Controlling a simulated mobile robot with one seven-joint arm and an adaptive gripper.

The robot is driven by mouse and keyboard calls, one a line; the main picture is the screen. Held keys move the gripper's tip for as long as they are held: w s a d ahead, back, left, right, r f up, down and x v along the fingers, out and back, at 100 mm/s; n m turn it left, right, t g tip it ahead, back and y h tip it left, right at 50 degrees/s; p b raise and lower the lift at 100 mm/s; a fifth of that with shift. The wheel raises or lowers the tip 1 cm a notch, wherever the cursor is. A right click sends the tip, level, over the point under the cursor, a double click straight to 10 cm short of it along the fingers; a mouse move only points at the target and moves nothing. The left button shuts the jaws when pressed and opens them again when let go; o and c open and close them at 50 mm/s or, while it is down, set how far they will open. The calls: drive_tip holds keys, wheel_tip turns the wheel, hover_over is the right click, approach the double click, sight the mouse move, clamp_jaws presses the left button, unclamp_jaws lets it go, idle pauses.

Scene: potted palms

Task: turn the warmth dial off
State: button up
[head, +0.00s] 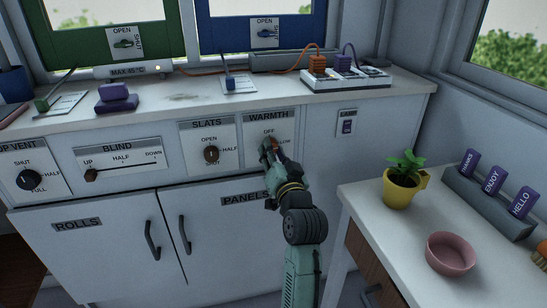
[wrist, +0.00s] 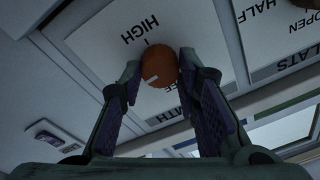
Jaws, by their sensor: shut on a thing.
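The warmth dial (wrist: 158,64) is a round orange knob with a short white mark, on a white plate. My gripper (wrist: 159,74) has its two fingers on either side of the knob and is shut on it. In the wrist view, seen upside down, HIGH is printed above the knob and OFF below it, partly hidden by the knob and a finger. The white mark sits low on the knob's left; its exact setting is hard to tell. In the head view, my gripper (head: 269,150) covers most of the dial below OFF on the WARMTH plate (head: 254,128).
The slats dial (head: 211,154) is just left of the warmth plate, and the lamp switch (head: 347,126) is to its right. A side table (head: 400,235) with a potted plant (head: 402,182) and pink bowl (head: 450,253) stands right of my arm.

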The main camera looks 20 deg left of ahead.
drive_tip(key=n+g+b, duration=0.1)
drive_tip(key=n+b, duration=0.3)
drive_tip(key=n, duration=0.5)
drive_tip(key=n+b, duration=0.5)
drive_tip(key=n, duration=0.4)
drive_tip(key=shift+g+y, duration=0.4)
drive_tip(key=shift+r, duration=0.15)
drive_tip(key=o, duration=1.2)
drive_tip(key=shift+c, duration=0.2)
drive_tip(key=shift+d, duration=0.1)
